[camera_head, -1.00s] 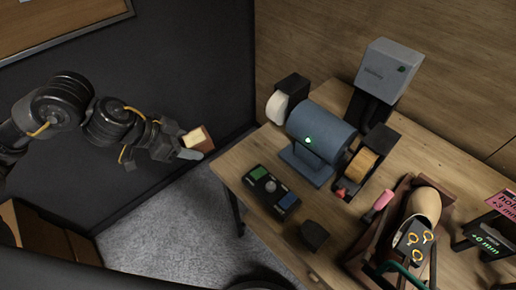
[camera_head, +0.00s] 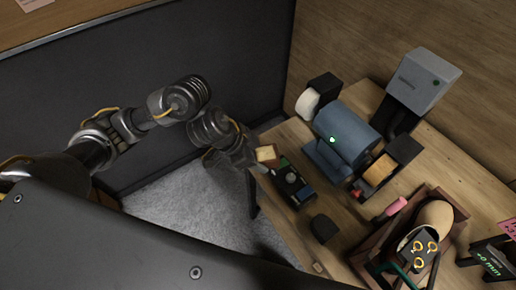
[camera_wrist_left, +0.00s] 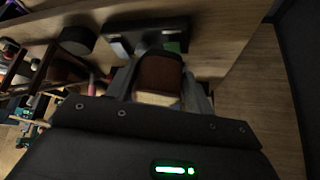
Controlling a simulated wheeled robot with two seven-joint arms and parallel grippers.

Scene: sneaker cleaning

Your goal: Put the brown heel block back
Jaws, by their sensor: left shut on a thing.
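The brown heel block (camera_wrist_left: 160,77) has a dark brown body and a pale face. It is held between the fingers of my left gripper (camera_wrist_left: 163,88), which is shut on it. In the head view the block (camera_head: 267,153) shows as a small tan piece at the end of my left gripper (camera_head: 256,158), at the left edge of the wooden table (camera_head: 290,223), beside the dark control box (camera_head: 290,184). The gripper partly hides the block. My right gripper does not show.
A blue motor machine (camera_head: 347,139) with buffing wheels stands behind the control box. A grey box unit (camera_head: 424,80) is at the back. A dark block (camera_head: 323,229) sits near the front. A wooden tray (camera_head: 451,229) with tools is at right.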

